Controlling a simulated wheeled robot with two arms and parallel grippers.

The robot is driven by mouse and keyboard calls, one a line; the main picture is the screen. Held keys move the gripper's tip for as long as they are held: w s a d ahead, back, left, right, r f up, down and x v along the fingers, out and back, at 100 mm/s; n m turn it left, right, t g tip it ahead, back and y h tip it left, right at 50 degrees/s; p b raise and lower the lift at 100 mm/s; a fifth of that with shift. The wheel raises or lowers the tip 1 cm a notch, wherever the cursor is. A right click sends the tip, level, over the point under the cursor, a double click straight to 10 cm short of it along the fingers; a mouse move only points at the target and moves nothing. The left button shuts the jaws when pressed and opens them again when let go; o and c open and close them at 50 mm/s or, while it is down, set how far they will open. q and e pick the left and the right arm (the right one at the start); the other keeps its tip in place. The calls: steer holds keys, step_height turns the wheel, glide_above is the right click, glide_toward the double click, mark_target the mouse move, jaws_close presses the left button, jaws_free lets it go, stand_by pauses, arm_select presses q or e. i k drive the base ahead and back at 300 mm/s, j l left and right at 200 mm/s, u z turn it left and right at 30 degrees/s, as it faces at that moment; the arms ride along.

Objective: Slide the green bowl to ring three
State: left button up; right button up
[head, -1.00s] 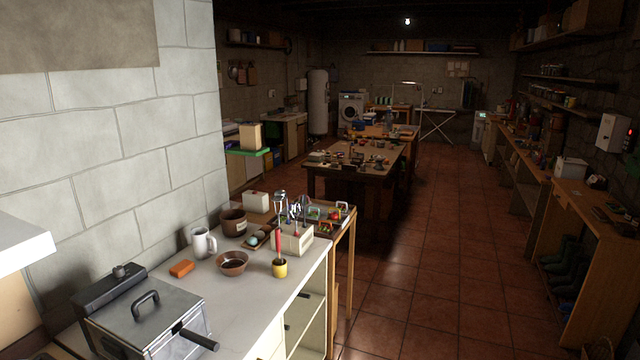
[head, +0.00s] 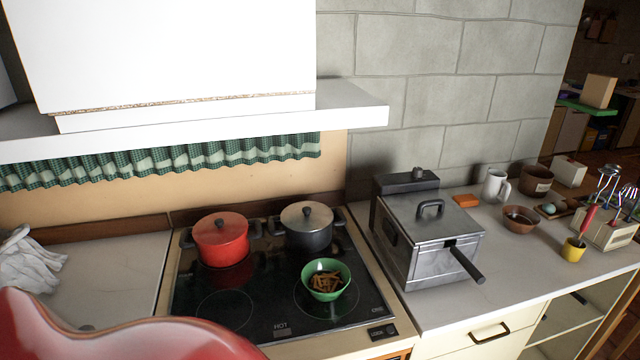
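The green bowl (head: 326,280) stands upright on the front right ring of the black glass hob (head: 268,300). It holds orange-brown strips. The front left ring (head: 224,308) is bare, with its outline faintly visible. A red lidded pot (head: 220,240) stands at the back left of the hob, and a dark pot with a grey lid (head: 308,226) stands at the back right. I cannot read any ring numbers. Neither gripper is in view.
A metal box-shaped cooker (head: 428,245) with a protruding handle stands right of the hob. A white shelf (head: 230,125) overhangs the back. A glossy red shape covers the bottom left.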

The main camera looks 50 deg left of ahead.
mark_target(325, 279)
steer(key=u, duration=1.45)
